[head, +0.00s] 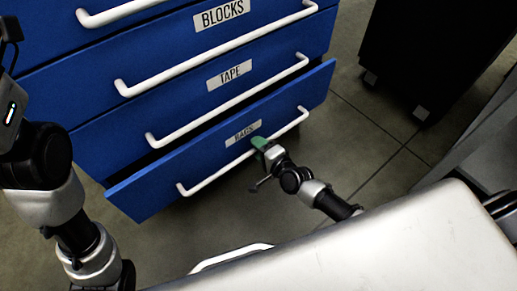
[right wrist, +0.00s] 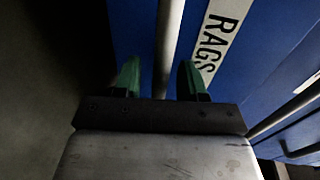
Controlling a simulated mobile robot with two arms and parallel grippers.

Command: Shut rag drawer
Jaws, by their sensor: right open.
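The rag drawer (head: 150,192) is the lowest blue drawer in the head view, with a partly hidden "RAGS" label (head: 243,132) and a white bar handle (head: 215,174). It stands a little out from the cabinet, with a dark gap above its front. My right gripper (head: 262,146), with green fingertips, is at the handle, right of the label. In the right wrist view the gripper (right wrist: 157,80) is open, and the handle bar (right wrist: 169,45) runs between its fingers. I cannot tell whether they touch it. The "RAGS" label (right wrist: 216,38) shows right of the fingers. My left gripper is out of view.
The tape drawer (head: 200,98) and blocks drawer (head: 180,38) are above, with similar white handles. A dark wheeled cabinet (head: 430,50) stands at the upper right. Bare tiled floor (head: 350,135) lies between it and the drawers.

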